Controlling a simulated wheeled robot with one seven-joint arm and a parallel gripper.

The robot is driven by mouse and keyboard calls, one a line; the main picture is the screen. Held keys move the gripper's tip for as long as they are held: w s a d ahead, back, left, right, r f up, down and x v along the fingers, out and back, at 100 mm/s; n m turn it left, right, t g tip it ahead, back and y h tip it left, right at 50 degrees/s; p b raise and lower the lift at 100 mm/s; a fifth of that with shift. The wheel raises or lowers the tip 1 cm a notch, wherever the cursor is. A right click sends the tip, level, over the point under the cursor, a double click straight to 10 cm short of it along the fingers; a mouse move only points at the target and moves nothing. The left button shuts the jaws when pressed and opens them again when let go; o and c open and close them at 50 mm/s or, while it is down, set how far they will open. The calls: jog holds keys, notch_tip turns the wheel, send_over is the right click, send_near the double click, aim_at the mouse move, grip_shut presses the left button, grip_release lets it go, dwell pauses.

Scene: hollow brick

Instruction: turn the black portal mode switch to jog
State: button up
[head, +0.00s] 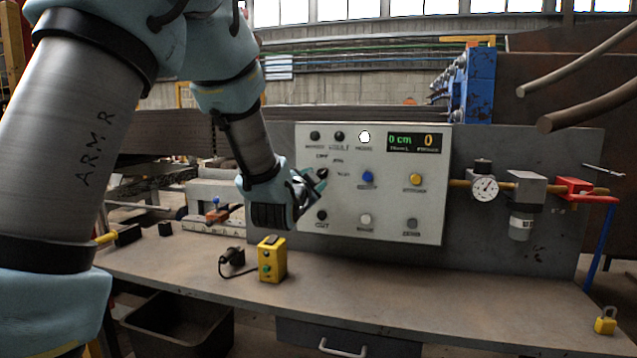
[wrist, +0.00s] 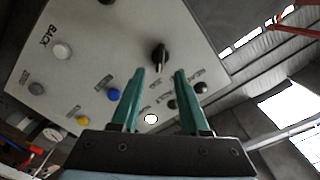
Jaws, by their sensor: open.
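The black mode switch (wrist: 160,55) is a rotary knob on the pale control panel (head: 345,240). In the wrist view a light mark shows on its bar handle, which points down the picture, toward the gripper. In the head view the switch (head: 322,173) is partly hidden by my gripper (head: 311,182). Small labels stand around it, too small to read surely. My gripper's two green fingers (wrist: 160,73) are open, one on each side of the handle's line, with a gap between them. Whether they touch the knob I cannot tell.
The panel also has a blue button (head: 367,177), a yellow button (head: 416,179), a lit white lamp (head: 364,136) and a green display (head: 414,142). A yellow box (head: 272,259) with buttons stands on the bench below. A gauge (head: 485,187) is at the right.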

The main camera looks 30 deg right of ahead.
jog(key=b+v, duration=0.1)
jog(key=v, duration=0.5)
dwell(0.3)
jog(key=w+a+f+n+g+y+p, duration=0.1)
jog(key=a+f+n+g+y, duration=0.2)
jog(key=a, duration=0.4)
jog(key=w+a+f+n+y, duration=0.1)
jog(key=a+f+n+y, duration=0.2)
jog(key=a+f, duration=0.3)
jog(key=a+f+n+g+y+p, duration=0.1)
jog(key=a+f+n+g+y, duration=0.15)
jog(key=a, duration=0.65)
jog(key=s+a+f+n+g+y, duration=0.1)
jog(key=s+a+f+n+g, duration=0.2)
jog(key=s+a, duration=0.3)
jog(key=s+a+f+n+g+y, duration=0.2)
jog(key=s+a+n, duration=0.3)
jog(key=a, duration=0.4)
jog(key=shift+s+f+g+p, duration=0.35)
jog(key=shift+s+g+p, duration=0.15)
jog(key=shift+s, duration=0.35)
jog(key=shift+y, duration=0.25)
